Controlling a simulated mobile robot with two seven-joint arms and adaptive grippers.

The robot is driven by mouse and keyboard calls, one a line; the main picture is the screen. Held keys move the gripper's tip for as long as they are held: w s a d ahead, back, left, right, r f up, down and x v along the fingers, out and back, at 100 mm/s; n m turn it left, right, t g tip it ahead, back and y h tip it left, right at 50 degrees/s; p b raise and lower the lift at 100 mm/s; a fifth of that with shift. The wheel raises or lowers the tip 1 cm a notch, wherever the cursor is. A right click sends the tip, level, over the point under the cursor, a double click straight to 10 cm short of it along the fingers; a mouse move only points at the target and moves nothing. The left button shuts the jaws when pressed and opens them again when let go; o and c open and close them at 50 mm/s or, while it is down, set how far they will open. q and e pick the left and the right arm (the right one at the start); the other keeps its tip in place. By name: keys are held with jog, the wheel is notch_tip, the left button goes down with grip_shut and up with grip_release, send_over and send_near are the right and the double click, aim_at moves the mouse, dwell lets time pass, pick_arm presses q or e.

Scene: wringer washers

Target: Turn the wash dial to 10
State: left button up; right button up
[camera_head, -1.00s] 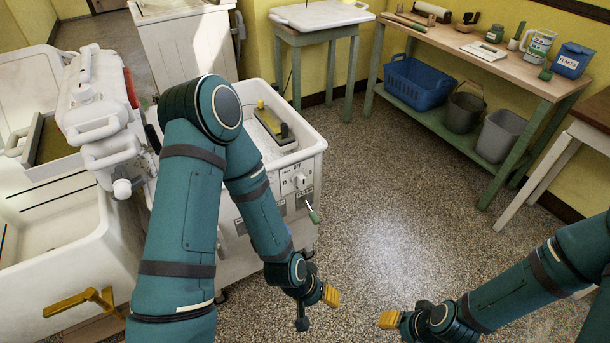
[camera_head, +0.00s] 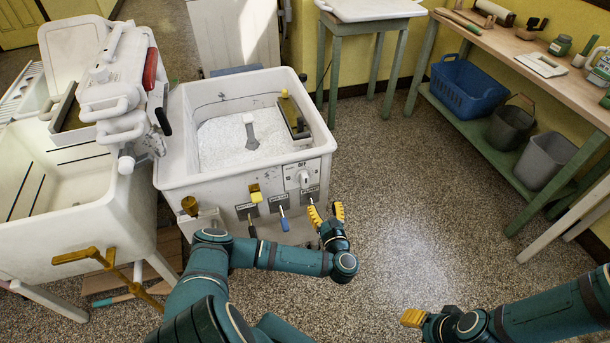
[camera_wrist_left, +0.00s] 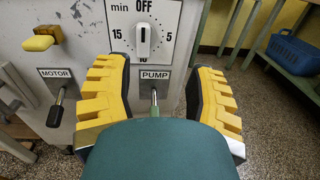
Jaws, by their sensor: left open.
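The wash dial (camera_head: 304,178) is a white knob on a white panel at the washer's front right. In the left wrist view the dial (camera_wrist_left: 144,40) sits below OFF, with 15 to its left, 5 to its right and a partly hidden 10 below. Its dark mark appears to point up towards OFF. My left gripper (camera_head: 326,213) is open just below and in front of the panel, apart from the dial. In the wrist view its yellow fingers (camera_wrist_left: 158,72) stand either side of the PUMP lever (camera_wrist_left: 155,98). My right gripper (camera_head: 412,318) is low at the right; its opening is unclear.
The MOTOR lever (camera_wrist_left: 57,108) and a yellow knob (camera_wrist_left: 38,43) are left of the dial. A blue-handled lever (camera_head: 284,221) is left of my left gripper. The wringer (camera_head: 115,85) stands at the tub's left. The floor (camera_head: 400,180) right of the washer is clear.

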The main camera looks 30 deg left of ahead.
aim_at(306, 179)
pick_arm(q)
jog(key=shift+n+g+y, duration=0.5)
jog(key=shift+n+g, duration=0.1)
jog(key=shift+n, duration=0.3)
jog(key=x, duration=0.4)
jog(key=b+x, duration=0.1)
jog(key=x, duration=0.4)
jog(key=s+a+x, duration=0.1)
jog(key=x, duration=0.4)
jog(key=shift+a+f+b, duration=0.1)
jog(key=shift+a+b, duration=0.05)
jog(key=shift+b, duration=0.25)
grip_shut()
